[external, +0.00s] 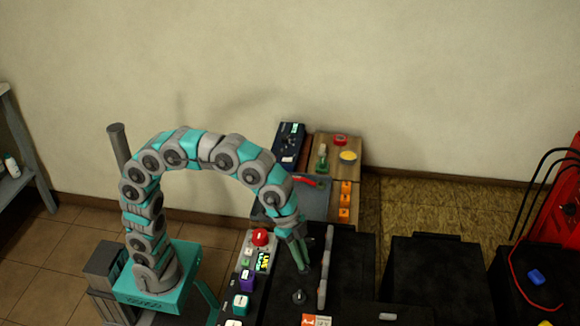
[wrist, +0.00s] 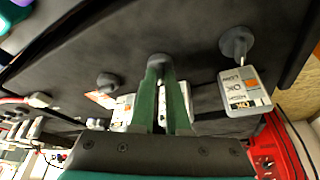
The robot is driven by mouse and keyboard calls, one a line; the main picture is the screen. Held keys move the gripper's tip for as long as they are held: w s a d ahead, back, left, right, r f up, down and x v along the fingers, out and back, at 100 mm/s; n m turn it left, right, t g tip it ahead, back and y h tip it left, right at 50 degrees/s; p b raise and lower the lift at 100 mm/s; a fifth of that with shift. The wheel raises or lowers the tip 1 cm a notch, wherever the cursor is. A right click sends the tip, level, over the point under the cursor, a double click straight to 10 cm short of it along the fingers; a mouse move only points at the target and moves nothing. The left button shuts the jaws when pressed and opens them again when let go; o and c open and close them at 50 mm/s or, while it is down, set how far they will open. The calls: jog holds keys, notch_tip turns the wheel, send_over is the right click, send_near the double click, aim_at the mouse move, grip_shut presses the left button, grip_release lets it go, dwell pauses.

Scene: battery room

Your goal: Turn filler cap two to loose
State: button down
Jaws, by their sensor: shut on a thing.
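A black battery top (external: 350,270) carries a row of dark round filler caps. In the wrist view, one cap (wrist: 107,80) is at left and one (wrist: 236,42) at right. My gripper (wrist: 161,75) is between them, its green fingers shut on the middle filler cap, whose grey top (wrist: 158,60) shows just past the fingertips. In the external view, my gripper (external: 304,266) points down onto the battery top. A free cap (external: 299,297) stands nearer the camera. I cannot read any loose or tight marking on the held cap.
A white card reading OK and LOW (wrist: 245,92) is beside the right cap. A grey bar (external: 326,266) stands close right of my gripper. A panel with a red button (external: 260,237) is at left. A wooden board (external: 335,150) with small items is behind.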

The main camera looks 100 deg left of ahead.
jog(key=n, duration=0.2)
jog(key=n+y, duration=0.2)
jog(key=n, duration=0.1)
jog(key=shift+d+n+t, duration=0.25)
jog(key=shift+n+t, duration=0.05)
jog(key=shift+t, duration=0.1)
jog(key=c, duration=0.9)
grip_release()
jog(key=shift+s, duration=0.1)
jog(key=v, duration=0.7)
jog(key=shift+r, duration=0.4)
jog(key=shift+s, duration=0.1)
